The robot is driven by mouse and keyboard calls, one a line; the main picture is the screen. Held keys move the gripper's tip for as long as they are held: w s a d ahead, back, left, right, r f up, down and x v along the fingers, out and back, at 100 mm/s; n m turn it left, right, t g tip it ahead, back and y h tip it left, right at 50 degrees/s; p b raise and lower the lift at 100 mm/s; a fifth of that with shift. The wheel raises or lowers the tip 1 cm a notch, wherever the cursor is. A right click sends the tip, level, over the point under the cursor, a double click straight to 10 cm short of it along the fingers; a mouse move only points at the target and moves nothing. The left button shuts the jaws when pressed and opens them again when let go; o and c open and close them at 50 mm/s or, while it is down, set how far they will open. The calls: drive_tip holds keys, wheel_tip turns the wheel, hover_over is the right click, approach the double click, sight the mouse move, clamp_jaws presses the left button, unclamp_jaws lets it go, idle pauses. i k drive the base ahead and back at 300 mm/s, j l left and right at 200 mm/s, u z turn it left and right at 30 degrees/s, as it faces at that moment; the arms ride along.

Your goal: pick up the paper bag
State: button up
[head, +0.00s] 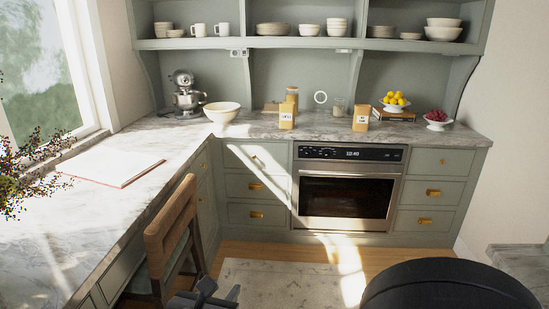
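Two small paper-bag-like packages stand upright on the back counter. One is a yellow-tan bag (287,115) with a pale label, left of the oven's middle. The other is an orange-brown bag (361,118) with a white label, above the oven's right side. The view does not tell which one is the named paper bag. My gripper (220,290) appears as dark grey parts at the bottom edge, partly cut off. It is far from both bags and touches neither. Whether its fingers are apart is unclear.
The marble counter (120,215) runs along the left and back. A wooden chair (170,240) stands at the left counter. A mixer (185,97), white bowl (222,112), lemon bowl (395,104) and red fruit bowl (437,121) stand on the back counter. Floor before the oven (345,192) is clear.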

sight(287, 109)
drive_tip(key=i+z, duration=0.1)
drive_tip(key=i, duration=0.75)
drive_tip(key=i+j, duration=0.15)
drive_tip(key=i, duration=0.7)
drive_tip(key=i+z, duration=0.3)
drive_tip(key=i, duration=1.4)
drive_tip(key=i+l+u, duration=0.25)
drive_tip(key=i, duration=0.3)
drive_tip(key=i+l+u, duration=0.25)
drive_tip(key=i, duration=0.25)
drive_tip(key=i+j, duration=0.05)
drive_tip(key=j, duration=0.05)
